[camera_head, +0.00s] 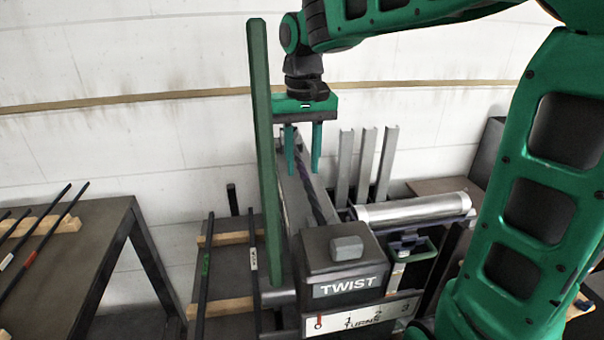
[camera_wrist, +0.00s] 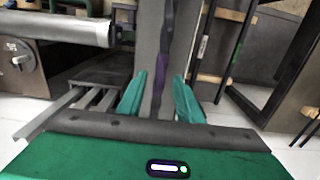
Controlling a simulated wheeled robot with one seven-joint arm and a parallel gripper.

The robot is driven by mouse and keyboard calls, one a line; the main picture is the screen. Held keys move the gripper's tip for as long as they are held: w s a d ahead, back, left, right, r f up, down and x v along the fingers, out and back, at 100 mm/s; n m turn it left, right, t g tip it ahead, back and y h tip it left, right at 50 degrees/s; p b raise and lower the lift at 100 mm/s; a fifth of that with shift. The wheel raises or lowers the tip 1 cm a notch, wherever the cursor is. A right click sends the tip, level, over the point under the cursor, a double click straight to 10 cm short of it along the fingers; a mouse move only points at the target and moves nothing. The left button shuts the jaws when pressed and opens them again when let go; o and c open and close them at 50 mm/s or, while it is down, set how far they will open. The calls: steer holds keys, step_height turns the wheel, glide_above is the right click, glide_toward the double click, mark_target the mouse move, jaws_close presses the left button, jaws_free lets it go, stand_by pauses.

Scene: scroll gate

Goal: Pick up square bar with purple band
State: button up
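A dark, twisted-looking bar (camera_head: 316,197) with a purple tint along part of it lies in the trough behind the TWIST box (camera_head: 345,262). My gripper also shows in the wrist view (camera_wrist: 160,92). I cannot tell how far the fingertips are above the bar.
A tall green post (camera_head: 264,150) stands close left of my gripper. Three upright grey channels (camera_head: 366,165) and a silver roller (camera_head: 413,209) stand to the right. Bars with green and white bands lie on a middle rack (camera_head: 228,238); more lie on the left table (camera_head: 85,262).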

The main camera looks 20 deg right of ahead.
steer(key=shift+c, duration=0.4)
jaws_close()
stand_by(0.9)
